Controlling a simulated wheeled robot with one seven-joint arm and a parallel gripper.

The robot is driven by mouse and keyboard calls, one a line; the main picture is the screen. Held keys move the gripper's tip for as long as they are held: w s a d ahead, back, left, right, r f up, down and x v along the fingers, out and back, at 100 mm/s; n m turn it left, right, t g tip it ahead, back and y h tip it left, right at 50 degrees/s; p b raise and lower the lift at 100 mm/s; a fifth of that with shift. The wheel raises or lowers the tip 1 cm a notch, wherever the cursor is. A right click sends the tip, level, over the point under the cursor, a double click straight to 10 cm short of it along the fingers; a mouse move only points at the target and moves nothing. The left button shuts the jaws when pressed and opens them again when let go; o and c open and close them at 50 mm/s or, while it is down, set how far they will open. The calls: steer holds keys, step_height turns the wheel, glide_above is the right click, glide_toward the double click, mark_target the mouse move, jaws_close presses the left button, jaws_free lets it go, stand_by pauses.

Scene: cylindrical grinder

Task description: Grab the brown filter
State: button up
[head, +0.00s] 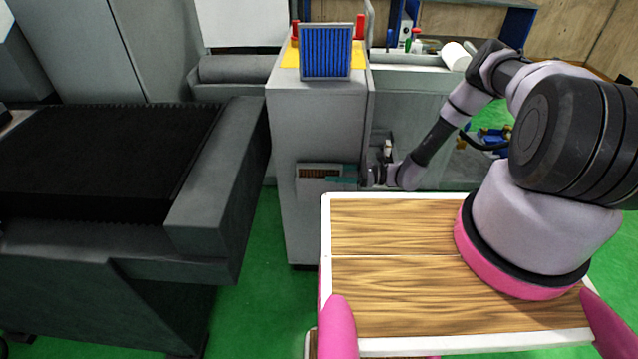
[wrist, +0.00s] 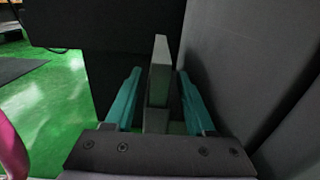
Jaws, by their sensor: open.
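The brown filter (head: 314,171) is a pale-framed panel with a brown ribbed face, in front of the grey cabinet, partly hidden by my gripper. My gripper (head: 337,173) reaches in from the right with teal fingers close to the filter's right part. In the wrist view my gripper (wrist: 159,74) is open. A thin grey upright slab stands between its fingers, with a gap on each side; it looks like the filter (wrist: 159,80) seen edge-on. I cannot tell whether the fingers touch it in the head view.
A blue filter (head: 326,52) stands on top of the grey cabinet (head: 318,115), on a yellow surface. A large dark machine (head: 95,160) is at the left. Green floor (head: 265,290) is clear between it and my wood-topped base. A grey wall runs close along the right in the wrist view.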

mark_target(319, 172)
steer(key=a, duration=0.4)
steer(key=shift+a+r, duration=0.15)
steer(key=shift+a, duration=0.2)
jaws_close()
